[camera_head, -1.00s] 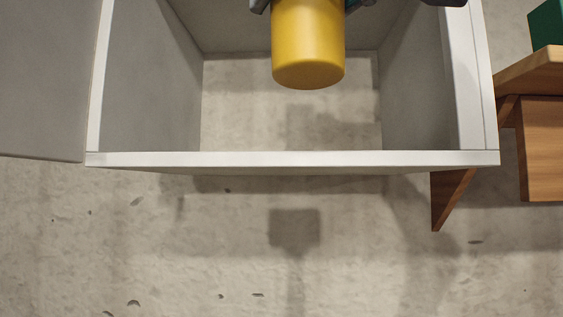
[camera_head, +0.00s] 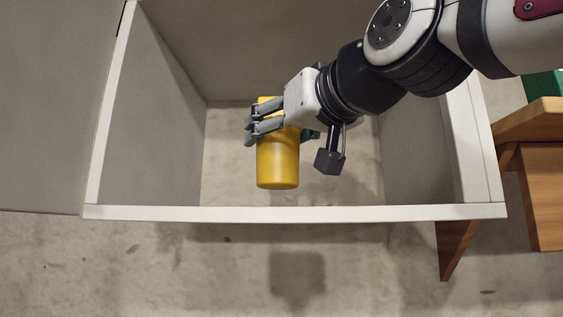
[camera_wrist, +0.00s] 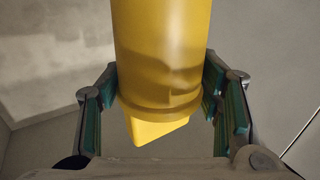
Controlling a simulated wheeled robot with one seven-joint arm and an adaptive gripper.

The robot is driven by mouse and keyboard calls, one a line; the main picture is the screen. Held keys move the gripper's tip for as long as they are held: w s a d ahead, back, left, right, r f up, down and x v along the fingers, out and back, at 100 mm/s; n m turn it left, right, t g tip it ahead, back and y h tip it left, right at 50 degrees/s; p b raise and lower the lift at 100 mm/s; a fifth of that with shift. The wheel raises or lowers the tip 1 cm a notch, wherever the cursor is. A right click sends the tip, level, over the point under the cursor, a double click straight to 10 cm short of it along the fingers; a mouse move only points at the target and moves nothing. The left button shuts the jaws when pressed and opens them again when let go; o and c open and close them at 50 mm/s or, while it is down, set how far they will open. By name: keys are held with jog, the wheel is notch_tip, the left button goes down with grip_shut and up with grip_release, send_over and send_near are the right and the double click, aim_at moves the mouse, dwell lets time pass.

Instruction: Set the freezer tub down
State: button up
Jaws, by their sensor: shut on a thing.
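The freezer tub, a plain yellow cylinder (camera_head: 278,165), stands roughly upright inside the walls of a pale open box in the head view. My gripper (camera_head: 272,126) is shut on its upper part, with the wrist coming in from the upper right. In the wrist view the tub (camera_wrist: 163,50) fills the middle between the green-padded fingers of my gripper (camera_wrist: 165,100). A lighter yellow piece shows past its near rim. Whether the tub's base touches the surface below is not clear.
The pale box (camera_head: 300,213) has a front rim, side walls and a back wall, with bare room around the tub. A grey panel (camera_head: 50,100) stands at the left. Wooden furniture (camera_head: 540,165) with a green object (camera_head: 545,86) is at the right.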

aim_at(290, 147)
jog(key=shift+f, duration=1.5)
jog(key=shift+f+b, duration=0.25)
jog(key=shift+b, duration=0.1)
jog(key=o, duration=1.2)
jog(key=shift+r, duration=0.15)
jog(key=shift+s+d+r+p, duration=0.1)
jog(key=shift+s+r+p, duration=0.05)
jog(key=shift+p, duration=0.15)
jog(key=v, duration=1.1)
jog(key=shift+s+d+b, duration=0.2)
jog(key=shift+s+b, duration=0.1)
jog(key=shift+b, duration=0.1)
